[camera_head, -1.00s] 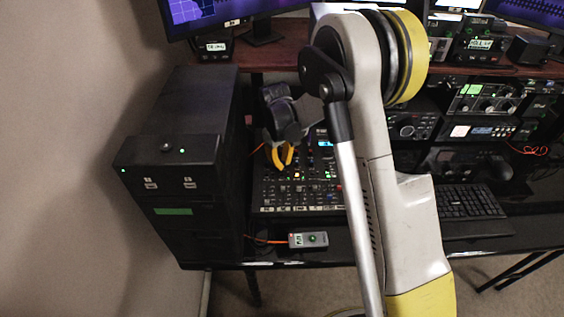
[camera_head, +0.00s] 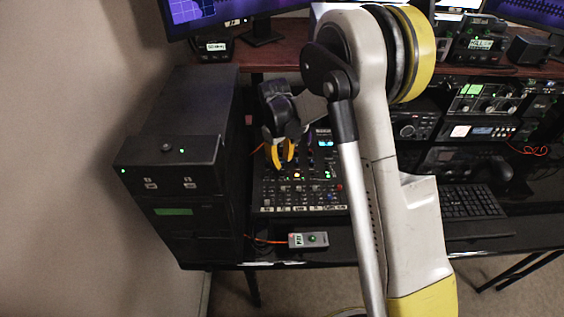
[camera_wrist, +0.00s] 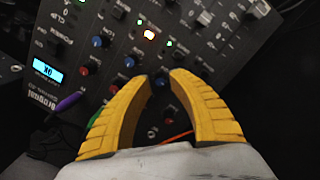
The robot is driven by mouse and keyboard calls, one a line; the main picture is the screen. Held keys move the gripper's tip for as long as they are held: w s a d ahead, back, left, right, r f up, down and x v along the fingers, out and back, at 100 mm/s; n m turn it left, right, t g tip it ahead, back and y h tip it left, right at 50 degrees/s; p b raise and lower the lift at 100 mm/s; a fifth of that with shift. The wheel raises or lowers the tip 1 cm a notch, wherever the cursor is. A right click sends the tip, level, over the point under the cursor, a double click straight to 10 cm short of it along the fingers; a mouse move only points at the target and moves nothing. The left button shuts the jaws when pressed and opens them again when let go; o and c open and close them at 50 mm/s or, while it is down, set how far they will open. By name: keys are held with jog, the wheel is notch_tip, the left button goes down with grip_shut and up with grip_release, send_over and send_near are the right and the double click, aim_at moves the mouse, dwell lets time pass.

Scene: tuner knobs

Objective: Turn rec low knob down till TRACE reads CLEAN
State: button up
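The dark mixer (camera_head: 262,190) lies flat on the lower desk with rows of small knobs. My gripper (camera_head: 282,163) is over its upper left part, fingers pointing down. In the wrist view my gripper (camera_wrist: 161,80) has its yellow fingertips apart, with a dark blue knob (camera_wrist: 161,79) between them. Contact with that knob cannot be told. Another blue knob (camera_wrist: 130,62) and a red knob (camera_wrist: 124,80) are close by. Which knob is rec low cannot be read. The mixer's cyan screen (camera_wrist: 47,72) appears upside down and seems to show OK. No TRACE word is legible.
A black tower (camera_head: 190,165) stands left of the mixer. A keyboard (camera_head: 470,202) and radio gear (camera_head: 485,100) are to the right. Cables (camera_wrist: 66,103) run beside the mixer.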

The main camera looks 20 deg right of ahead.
notch_tip(320, 180, up, 11)
jog(key=shift+a, duration=0.4)
jog(key=shift+s, duration=0.15)
dwell(0.8)
